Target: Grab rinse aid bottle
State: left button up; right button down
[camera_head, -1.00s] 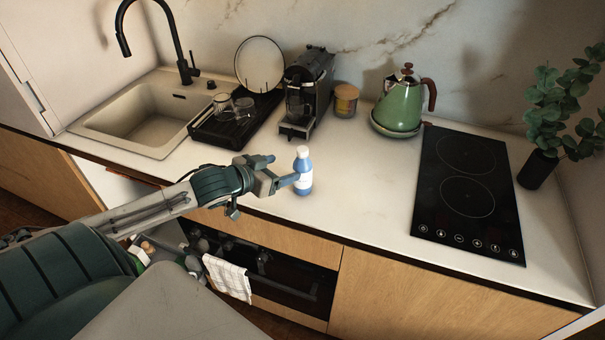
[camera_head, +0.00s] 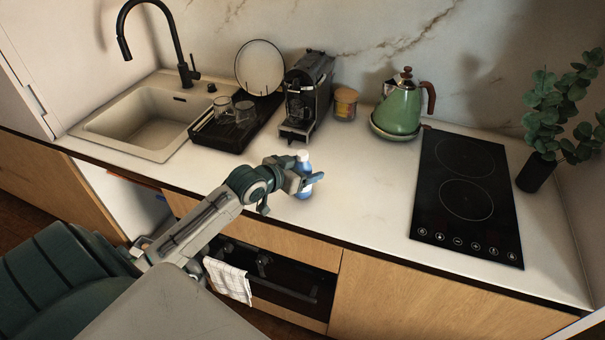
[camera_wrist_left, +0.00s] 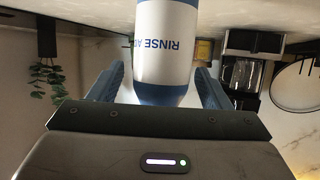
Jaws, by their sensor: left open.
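The rinse aid bottle (camera_head: 305,188), blue with a white label and white cap, stands upright on the white counter near its front edge. In the left wrist view the bottle (camera_wrist_left: 167,50) appears upside down, with its "RINSE AID" lettering facing the camera. My left gripper (camera_head: 306,180) is open around the bottle, with one finger on each side. In the left wrist view its fingers (camera_wrist_left: 160,88) flank the bottle and gaps show beside it. The gripper covers part of the bottle in the head view. My right gripper is not in view.
A coffee machine (camera_head: 306,95), a wooden-lidded jar (camera_head: 345,103) and a green kettle (camera_head: 400,105) stand behind the bottle. A black drying rack (camera_head: 222,135) is at the left and a cooktop (camera_head: 466,200) at the right. Counter around the bottle is clear.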

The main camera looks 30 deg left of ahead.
pick_arm(q)
jog(key=shift+x, duration=0.9)
jog(key=shift+a, duration=0.1)
jog(key=c, duration=1.3)
jog(key=shift+o, duration=0.2)
jog(key=shift+r, duration=0.1)
